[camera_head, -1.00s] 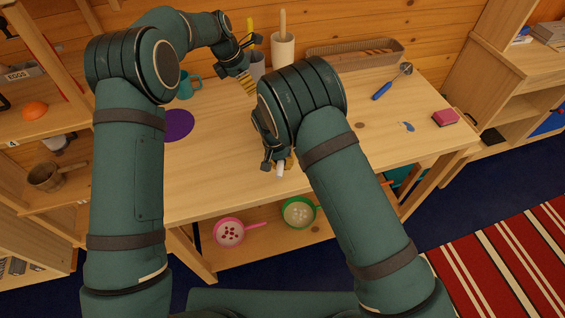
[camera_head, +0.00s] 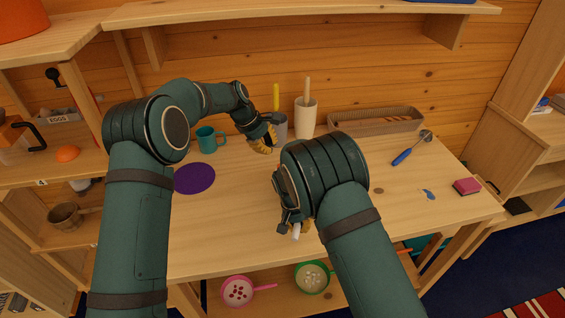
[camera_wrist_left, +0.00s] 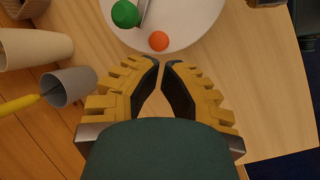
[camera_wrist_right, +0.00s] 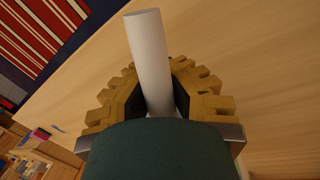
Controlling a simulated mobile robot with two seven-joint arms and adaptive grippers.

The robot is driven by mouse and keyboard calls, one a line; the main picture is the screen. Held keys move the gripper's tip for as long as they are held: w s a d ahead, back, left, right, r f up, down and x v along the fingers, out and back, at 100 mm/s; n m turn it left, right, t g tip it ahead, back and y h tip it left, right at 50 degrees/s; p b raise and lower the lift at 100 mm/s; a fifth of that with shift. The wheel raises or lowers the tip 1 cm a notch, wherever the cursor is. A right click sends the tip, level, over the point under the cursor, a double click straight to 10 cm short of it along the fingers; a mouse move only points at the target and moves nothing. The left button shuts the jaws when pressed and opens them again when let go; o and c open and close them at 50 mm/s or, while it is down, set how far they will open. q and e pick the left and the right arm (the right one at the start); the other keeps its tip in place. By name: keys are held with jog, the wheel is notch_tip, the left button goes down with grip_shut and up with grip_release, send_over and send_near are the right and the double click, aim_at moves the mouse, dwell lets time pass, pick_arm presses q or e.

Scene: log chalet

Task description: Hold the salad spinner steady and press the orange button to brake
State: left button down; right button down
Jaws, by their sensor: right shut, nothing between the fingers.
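The salad spinner's round white lid (camera_wrist_left: 185,28) shows at the top of the left wrist view. It carries a green knob (camera_wrist_left: 125,14) and the orange button (camera_wrist_left: 159,41). In the head view I cannot make the spinner out; my right arm covers much of the table middle. My left gripper (camera_head: 264,144) is beside the grey cup; in its wrist view its fingertips (camera_wrist_left: 160,62) point at the lid near the button, with nothing visible between them.
The grey cup (camera_head: 281,130) and a cream holder (camera_head: 304,120) stand at the back. A teal mug (camera_head: 207,139) and purple disc (camera_head: 194,178) are left. A basket (camera_head: 375,121), blue-handled tool (camera_head: 402,157) and pink sponge (camera_head: 466,186) are right. The right front table is mostly clear.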

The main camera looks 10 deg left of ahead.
pick_arm(q)
jog(key=a+r+m+h, duration=0.1)
jog(key=m, duration=0.8)
jog(key=r+m+h, duration=0.1)
jog(key=m, duration=0.8)
jog(key=s+a+r+m+t+h, duration=0.1)
jog(key=m, duration=0.8)
jog(key=shift+a+r+m+h, duration=0.3)
jog(key=shift+r+m, duration=0.1)
jog(key=shift+w, duration=0.1)
